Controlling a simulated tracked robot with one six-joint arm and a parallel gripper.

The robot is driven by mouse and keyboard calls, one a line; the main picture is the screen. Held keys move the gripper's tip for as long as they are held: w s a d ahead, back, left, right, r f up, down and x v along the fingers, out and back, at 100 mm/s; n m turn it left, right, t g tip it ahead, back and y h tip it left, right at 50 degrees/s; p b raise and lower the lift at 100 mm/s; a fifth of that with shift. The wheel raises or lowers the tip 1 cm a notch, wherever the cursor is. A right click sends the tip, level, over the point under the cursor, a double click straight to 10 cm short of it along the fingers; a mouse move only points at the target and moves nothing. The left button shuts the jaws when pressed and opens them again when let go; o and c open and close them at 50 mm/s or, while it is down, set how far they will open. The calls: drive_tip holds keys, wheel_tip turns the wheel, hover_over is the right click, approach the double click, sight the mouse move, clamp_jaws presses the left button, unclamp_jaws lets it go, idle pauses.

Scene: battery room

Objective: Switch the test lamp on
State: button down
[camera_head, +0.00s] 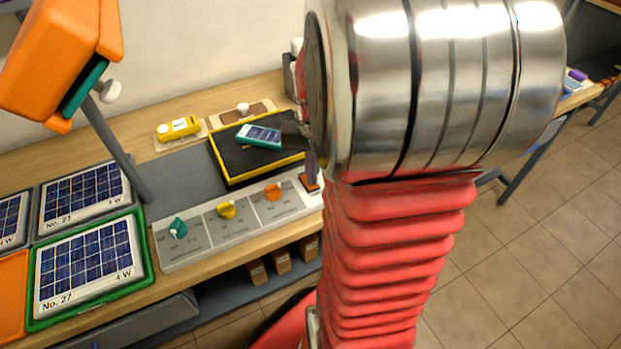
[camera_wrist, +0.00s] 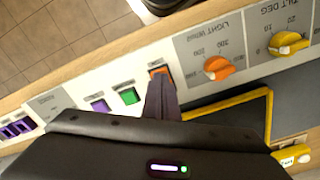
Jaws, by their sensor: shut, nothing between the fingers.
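The lamp (camera_head: 60,55) is a big orange head on a grey post at the upper left in the head view. Its front face is turned away, so I cannot tell whether it is lit. In the wrist view an orange switch (camera_wrist: 163,71), a green switch (camera_wrist: 129,96) and a purple switch (camera_wrist: 99,106) sit in a row on the pale panel. My gripper (camera_wrist: 161,82) is shut and empty, its fingertips at the orange switch and partly covering it. Whether they touch it is unclear. My gripper also shows in the head view (camera_head: 311,172), mostly behind my arm.
The panel has an orange knob (camera_wrist: 219,67), a yellow knob (camera_wrist: 288,43) and a teal knob (camera_head: 178,228). Behind it is a yellow-rimmed tray (camera_head: 232,179) with a small solar panel device (camera_head: 259,136). Framed solar panels (camera_head: 88,262) lie at left.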

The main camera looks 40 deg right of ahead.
drive_tip(key=shift+f, duration=0.5)
idle(0.4)
drive_tip(key=shift+r, duration=0.2)
wheel_tip(320, 180, up, 7)
drive_tip(key=shift+f, duration=0.15)
idle(0.8)
drive_tip(key=shift+w, duration=0.1)
idle(0.5)
drive_tip(key=shift+s+a+f+n, duration=0.4)
drive_tip(key=shift+s+a+f, duration=0.05)
drive_tip(key=s+a+r+n+t, duration=0.1)
drive_tip(key=a+r+n, duration=0.3)
drive_tip(key=a, duration=0.7)
drive_tip(key=s+a+r+n+t, duration=0.2)
drive_tip(key=a+r+n+t, duration=0.2)
drive_tip(key=a, duration=0.7)
drive_tip(key=shift+s+r+t, duration=0.15)
drive_tip(key=shift+r+t, duration=0.15)
drive_tip(key=shift+r, duration=0.05)
drive_tip(key=shift+s, duration=0.1)
